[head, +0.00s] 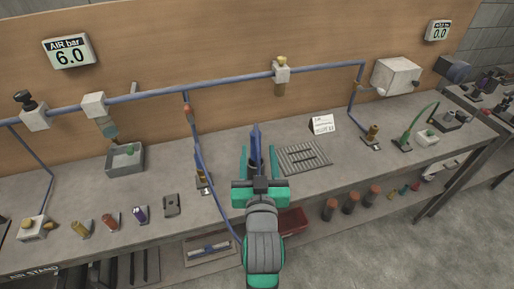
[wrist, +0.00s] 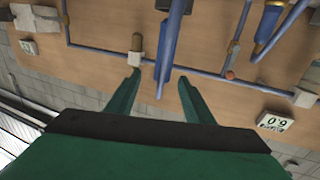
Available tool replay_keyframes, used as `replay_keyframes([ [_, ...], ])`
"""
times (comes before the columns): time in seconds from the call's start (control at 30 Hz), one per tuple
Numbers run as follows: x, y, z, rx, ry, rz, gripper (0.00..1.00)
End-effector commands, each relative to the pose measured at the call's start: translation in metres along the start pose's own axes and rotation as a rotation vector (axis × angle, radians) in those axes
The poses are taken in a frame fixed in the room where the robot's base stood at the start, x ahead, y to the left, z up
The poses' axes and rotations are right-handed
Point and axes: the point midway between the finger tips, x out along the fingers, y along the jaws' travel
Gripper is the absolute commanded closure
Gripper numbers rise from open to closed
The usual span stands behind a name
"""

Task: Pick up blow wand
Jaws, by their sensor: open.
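A long blue tool, which looks like the blow wand (head: 255,141), stands upright above the bench just ahead of my gripper (head: 257,149) in the head view. In the wrist view the blue wand (wrist: 168,45) runs from the top edge down, and its narrow end lies between my two green fingers. My gripper (wrist: 159,77) is open, with a gap showing on both sides of the wand. I cannot tell how deep the wand is between the fingers. Its lower end is hidden by my gripper in the head view.
A grooved grey mat (head: 304,157) and a white card (head: 321,124) lie right of my gripper. A brass fitting (head: 203,181) with a hanging blue hose (head: 197,145) is on the left. A blue air pipe (head: 230,79) runs along the backboard. A red bin (head: 293,221) sits below.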

Motion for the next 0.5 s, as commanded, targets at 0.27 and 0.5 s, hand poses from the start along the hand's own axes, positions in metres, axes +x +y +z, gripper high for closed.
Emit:
replay_keyframes([
  [0.27,0.028,-0.014,-0.007,0.0,0.002,-0.023,0.53],
  [0.5,0.056,-0.021,-0.007,-0.001,0.003,-0.032,0.53],
])
